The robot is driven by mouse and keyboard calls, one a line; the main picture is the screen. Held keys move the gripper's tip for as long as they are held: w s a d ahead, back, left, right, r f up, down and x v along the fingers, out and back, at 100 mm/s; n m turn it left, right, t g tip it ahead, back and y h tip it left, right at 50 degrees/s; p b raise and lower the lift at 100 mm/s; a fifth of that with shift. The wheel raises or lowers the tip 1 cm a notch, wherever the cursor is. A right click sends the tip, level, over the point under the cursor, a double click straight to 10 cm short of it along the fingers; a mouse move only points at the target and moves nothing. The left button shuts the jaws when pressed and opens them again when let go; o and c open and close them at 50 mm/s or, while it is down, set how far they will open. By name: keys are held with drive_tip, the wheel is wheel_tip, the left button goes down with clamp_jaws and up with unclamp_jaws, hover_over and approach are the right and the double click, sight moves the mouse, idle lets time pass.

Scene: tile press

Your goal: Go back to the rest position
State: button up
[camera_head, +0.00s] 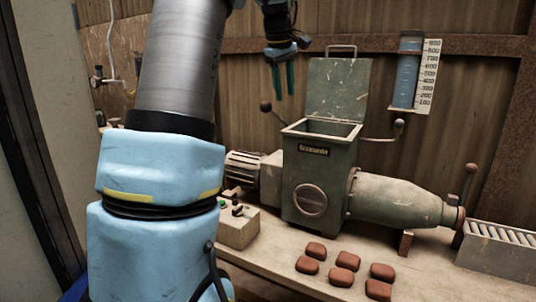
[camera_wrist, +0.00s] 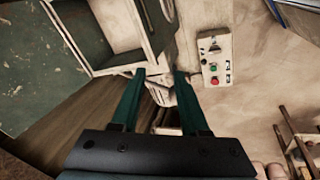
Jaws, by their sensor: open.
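My gripper (camera_head: 284,80) hangs in the air with its dark green fingers pointing down, left of the raised lid of the tile press. In the wrist view my gripper (camera_wrist: 160,82) has its two fingers apart with nothing between them. The green press (camera_head: 322,180) stands on the bench, and its hopper is open with the lid (camera_head: 338,88) up. In the wrist view the open hopper (camera_wrist: 112,40) lies at the upper left, beside the fingers and apart from them.
A control box (camera_head: 238,226) with buttons sits left of the press; it also shows in the wrist view (camera_wrist: 213,60). Several reddish-brown blocks (camera_head: 346,262) lie on the bench (camera_head: 425,270). A roller rack (camera_head: 498,252) stands at the right. A measuring cylinder (camera_head: 408,72) hangs on the wall.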

drive_tip(key=s+a+f+m+g, duration=0.1)
drive_tip(key=s+a+f+m, duration=0.3)
drive_tip(key=s+f, duration=0.8)
drive_tip(key=s+a+f+m+y, duration=0.1)
drive_tip(key=s+a+f+m, duration=0.3)
drive_tip(key=s+f, duration=0.9)
drive_tip(key=s+a, duration=0.1)
drive_tip(key=a, duration=0.2)
drive_tip(key=shift+s+a+f+m+g, duration=0.15)
drive_tip(key=shift+s+f+m+g, duration=0.15)
drive_tip(key=shift+m+g, duration=0.1)
